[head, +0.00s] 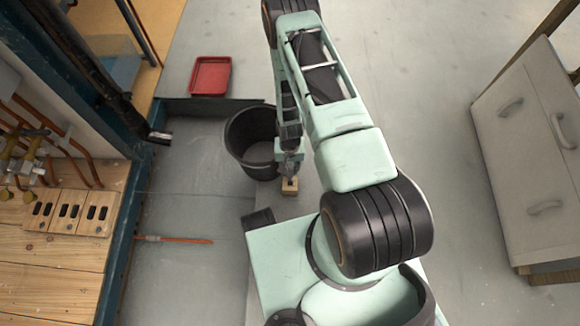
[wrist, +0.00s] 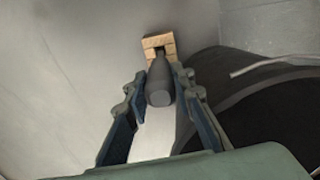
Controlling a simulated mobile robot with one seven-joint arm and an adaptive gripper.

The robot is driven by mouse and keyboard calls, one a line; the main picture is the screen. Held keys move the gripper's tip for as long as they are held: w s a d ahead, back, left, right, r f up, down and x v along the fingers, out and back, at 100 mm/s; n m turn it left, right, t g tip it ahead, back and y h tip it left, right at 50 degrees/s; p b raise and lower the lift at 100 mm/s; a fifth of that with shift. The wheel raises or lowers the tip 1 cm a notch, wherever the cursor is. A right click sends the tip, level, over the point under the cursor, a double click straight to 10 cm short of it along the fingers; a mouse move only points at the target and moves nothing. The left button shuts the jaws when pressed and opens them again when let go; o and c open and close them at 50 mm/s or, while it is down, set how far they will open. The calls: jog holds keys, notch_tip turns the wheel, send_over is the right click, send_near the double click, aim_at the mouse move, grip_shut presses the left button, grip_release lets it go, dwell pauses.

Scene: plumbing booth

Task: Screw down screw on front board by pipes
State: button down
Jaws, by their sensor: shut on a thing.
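My gripper (wrist: 162,72) is shut on a dark grey, rounded piece (wrist: 160,88), which looks like a tool handle and points back towards the wrist camera. A small pale wooden block (wrist: 159,43) sits at the fingertips around the piece's far end; I cannot tell whether it is joined to it. The block also shows in the head view (head: 290,186), below my gripper (head: 290,166) beside a black bucket. The copper pipes (head: 70,141) are at the far left, above the front wooden boards (head: 69,212) with dark slots. I cannot make out the screw.
The black bucket (head: 251,142) stands close to my gripper, and its rim (wrist: 245,88) fills the right of the wrist view. A grey drawer cabinet (head: 530,150) stands right.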

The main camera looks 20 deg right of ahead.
jog(key=shift+f+b, duration=1.7)
jog(key=shift+f, duration=0.8)
jog(key=c, duration=1.6)
grip_release()
jog(key=shift+r, duration=0.15)
notch_tip(320, 180, up, 12)
jog(key=shift+f, duration=0.1)
